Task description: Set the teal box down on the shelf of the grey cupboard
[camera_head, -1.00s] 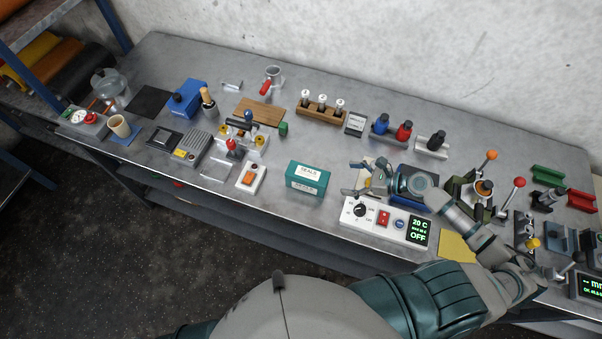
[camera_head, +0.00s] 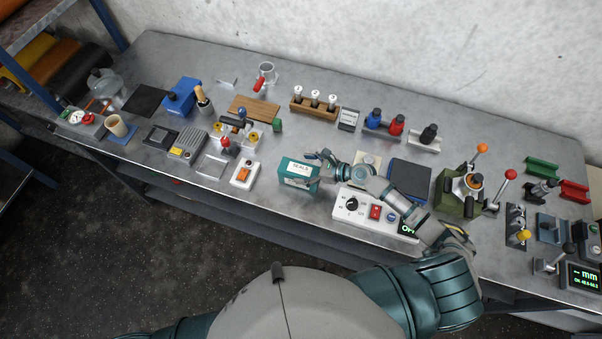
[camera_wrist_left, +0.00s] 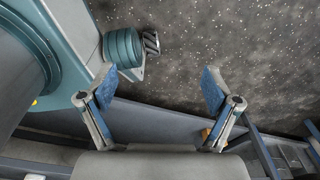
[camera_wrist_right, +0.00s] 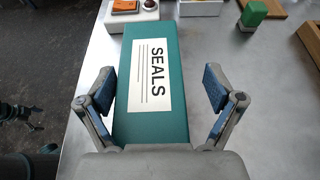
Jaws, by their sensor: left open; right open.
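The teal box (camera_head: 295,176), labelled SEALS, sits on the workbench near its front edge. My right gripper (camera_head: 311,168) is open at the box's right end. In the right wrist view the teal box (camera_wrist_right: 150,75) lies lengthwise between the open fingers of the right gripper (camera_wrist_right: 160,88). A gap shows on the right side; the left finger is close to the box, and I cannot tell if it touches. My left gripper (camera_wrist_left: 158,85) is open and empty, with dark floor beyond it. I cannot make out a grey cupboard in any view.
A white control box (camera_head: 352,206) stands just right of the teal box, under my right arm. A white switch box (camera_head: 243,175) is to its left. A wooden rack (camera_head: 315,104) with several vials stands behind. Bare bench lies directly behind the teal box.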

